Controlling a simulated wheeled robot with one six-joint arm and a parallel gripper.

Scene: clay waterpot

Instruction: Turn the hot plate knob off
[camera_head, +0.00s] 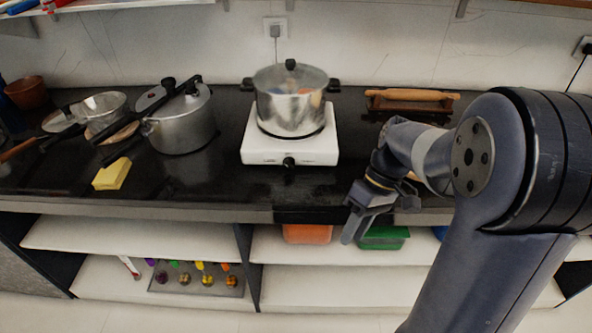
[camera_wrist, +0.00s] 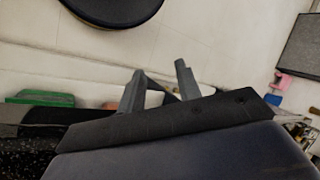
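The hot plate (camera_head: 259,151) is a white unit on the black counter, in the middle of the head view. Its black knob (camera_head: 289,162) is on the front face, and its setting is too small to read. A lidded metal pot (camera_head: 291,106) stands on the hot plate. My gripper (camera_head: 352,232) is in front of the counter edge, to the right of and lower than the knob, apart from it. In the wrist view my gripper's two fingers (camera_wrist: 159,84) stand apart with nothing between them. The knob and hot plate are not visible in the wrist view.
A pressure cooker (camera_head: 184,128), pans and a yellow block (camera_head: 111,174) are on the counter's left. A wooden rolling pin on a board (camera_head: 412,96) lies at the back right. The shelf below holds an orange container (camera_head: 307,233) and a green container (camera_head: 384,238). The counter left of the hot plate is partly free.

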